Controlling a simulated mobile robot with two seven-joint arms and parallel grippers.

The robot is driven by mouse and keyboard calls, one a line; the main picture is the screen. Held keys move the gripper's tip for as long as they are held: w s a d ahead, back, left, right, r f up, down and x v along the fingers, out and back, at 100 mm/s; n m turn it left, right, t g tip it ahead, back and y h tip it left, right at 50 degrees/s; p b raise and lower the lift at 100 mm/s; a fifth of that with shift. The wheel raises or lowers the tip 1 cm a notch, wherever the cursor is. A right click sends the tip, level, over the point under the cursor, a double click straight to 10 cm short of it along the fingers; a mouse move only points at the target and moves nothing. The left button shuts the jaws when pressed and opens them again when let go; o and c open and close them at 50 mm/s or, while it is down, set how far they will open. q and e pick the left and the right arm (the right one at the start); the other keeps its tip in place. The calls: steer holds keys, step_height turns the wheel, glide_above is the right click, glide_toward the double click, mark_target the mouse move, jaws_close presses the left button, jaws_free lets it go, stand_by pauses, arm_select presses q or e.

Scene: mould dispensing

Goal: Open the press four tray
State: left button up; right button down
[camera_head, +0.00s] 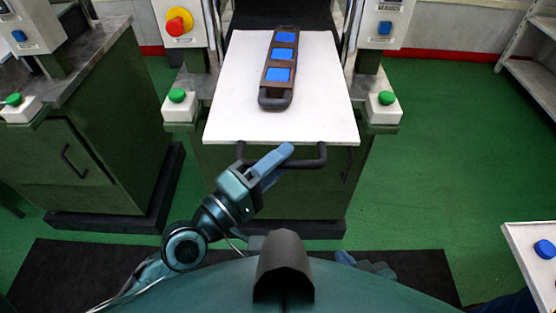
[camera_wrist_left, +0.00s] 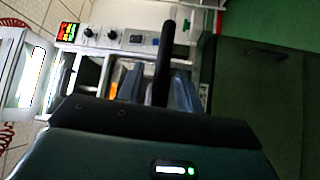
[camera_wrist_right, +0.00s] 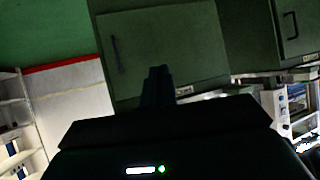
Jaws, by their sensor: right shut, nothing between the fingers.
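The press tray (camera_head: 225,105) is a white plate sticking out from the press in the middle of the head view. A dark bar handle (camera_head: 312,162) runs along its front edge. My left gripper (camera_head: 277,160) is at this handle. In the left wrist view the black handle bar (camera_wrist_left: 163,70) stands between its two blue fingers (camera_wrist_left: 157,92), which look apart with a gap beside the bar. My right gripper (camera_head: 368,266) is low near my body, away from the tray; its fingers (camera_wrist_right: 158,80) are together and empty in the right wrist view.
A brown mould (camera_head: 268,90) with blue squares lies on the tray. Green buttons (camera_head: 177,95) (camera_head: 386,98) flank it, with a red-and-yellow emergency stop (camera_head: 178,22) behind. Another green cabinet (camera_head: 75,160) stands left. A white table (camera_head: 520,240) is at lower right. Green floor right of the press is clear.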

arm_select(q)
steer(key=shift+s, duration=0.1)
